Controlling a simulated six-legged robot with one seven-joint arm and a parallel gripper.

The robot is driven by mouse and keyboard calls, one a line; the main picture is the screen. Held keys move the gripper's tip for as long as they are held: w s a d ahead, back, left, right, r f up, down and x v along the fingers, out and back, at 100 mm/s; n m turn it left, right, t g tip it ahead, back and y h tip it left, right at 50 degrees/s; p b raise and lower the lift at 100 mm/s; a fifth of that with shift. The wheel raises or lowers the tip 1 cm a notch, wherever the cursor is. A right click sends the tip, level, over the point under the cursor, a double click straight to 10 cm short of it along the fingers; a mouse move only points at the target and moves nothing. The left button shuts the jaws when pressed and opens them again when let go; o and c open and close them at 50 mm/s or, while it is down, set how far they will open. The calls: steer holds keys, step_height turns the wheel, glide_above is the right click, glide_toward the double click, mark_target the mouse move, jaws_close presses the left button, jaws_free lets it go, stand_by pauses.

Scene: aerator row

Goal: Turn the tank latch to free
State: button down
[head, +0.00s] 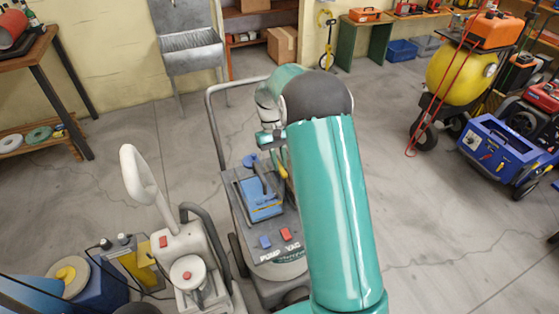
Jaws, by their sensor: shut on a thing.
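A grey wheeled machine marked PUMP VAC (275,252) stands at the centre, with a blue block (263,208) and a dark lever with a blue round end on its top. A small yellow handle, which I take as the tank latch (284,173), shows beside the block at the machine's far right edge. My gripper (281,157) points down there and is shut on the yellow handle. My teal arm hides the machine's right side. The fingertips are small and partly hidden, and I cannot tell the latch's exact angle.
Red and blue buttons (266,242) sit on the machine's near panel, and its grey push handle (213,118) rises on the left. A white upright machine (187,252) stands close on the left. A yellow tank cart (462,78) stands at right. The floor between is clear.

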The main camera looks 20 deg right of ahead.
stand_by(0.4)
steer(key=c, duration=1.4)
jaws_free()
steer(key=shift+o, duration=0.2)
steer(key=v, duration=1.4)
steer(key=shift+f, duration=0.1)
